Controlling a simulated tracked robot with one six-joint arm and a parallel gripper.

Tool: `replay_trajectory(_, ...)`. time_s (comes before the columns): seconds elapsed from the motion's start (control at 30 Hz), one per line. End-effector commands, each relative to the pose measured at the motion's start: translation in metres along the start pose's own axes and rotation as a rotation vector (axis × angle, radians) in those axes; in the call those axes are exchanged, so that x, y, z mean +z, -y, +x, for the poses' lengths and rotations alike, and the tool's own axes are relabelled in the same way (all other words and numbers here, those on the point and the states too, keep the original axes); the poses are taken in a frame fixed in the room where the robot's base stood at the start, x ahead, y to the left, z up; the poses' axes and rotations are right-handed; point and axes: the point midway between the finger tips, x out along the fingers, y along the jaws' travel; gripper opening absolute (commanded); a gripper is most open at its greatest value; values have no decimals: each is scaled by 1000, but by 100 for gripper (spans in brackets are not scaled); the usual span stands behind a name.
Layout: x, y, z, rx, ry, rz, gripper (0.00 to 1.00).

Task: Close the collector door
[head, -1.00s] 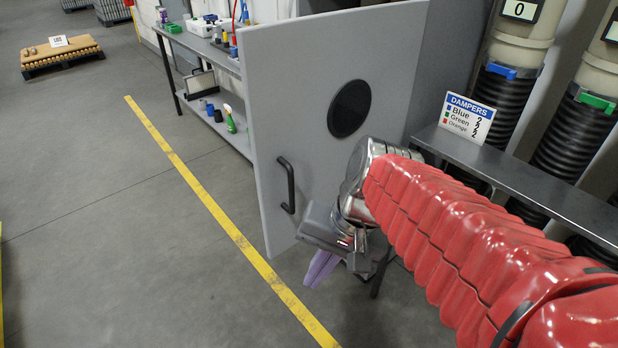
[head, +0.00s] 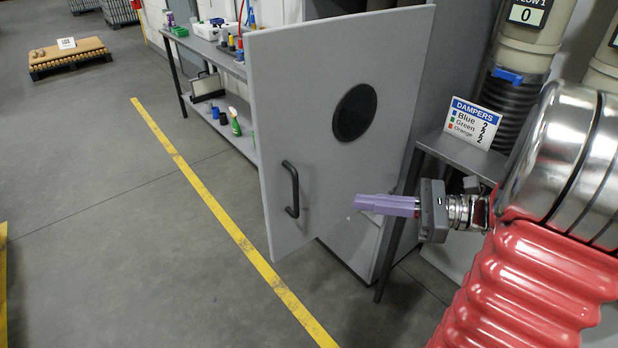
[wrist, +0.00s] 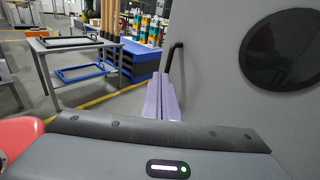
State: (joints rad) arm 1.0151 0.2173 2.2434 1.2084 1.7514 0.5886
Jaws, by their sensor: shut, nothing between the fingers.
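The collector door (head: 315,150) is a grey panel with a round black disc (head: 354,112) and a black bar handle (head: 291,188). It stands swung open, with a dark opening behind its top edge. My gripper (head: 358,203) has purple fingers, shut and empty, pointing left in front of the door, right of the handle. Whether the fingertips touch the door cannot be told. In the wrist view the purple fingers (wrist: 160,98) point along the door face (wrist: 225,95), with the handle (wrist: 174,58) just beyond them and the disc (wrist: 283,50) at right.
A bench (head: 217,62) with bottles stands behind the door at left. A table with a dampers sign (head: 473,123) and ribbed hoses (head: 506,102) are at right.

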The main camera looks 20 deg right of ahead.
Motion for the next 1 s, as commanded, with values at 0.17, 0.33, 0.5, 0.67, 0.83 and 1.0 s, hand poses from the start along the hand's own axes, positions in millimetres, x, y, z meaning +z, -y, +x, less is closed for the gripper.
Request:
replay_trajectory(0.17,1,15,-20,-64,69,45,0)
replay_trajectory(0.33,2,16,-20,-67,73,47,0)
replay_trajectory(0.5,2,15,-20,-66,72,46,0)
replay_trajectory(0.67,2,16,-14,-65,72,46,0)
replay_trajectory(0.83,3,16,3,-62,72,46,0)
replay_trajectory(1.0,5,17,25,-61,71,45,0)
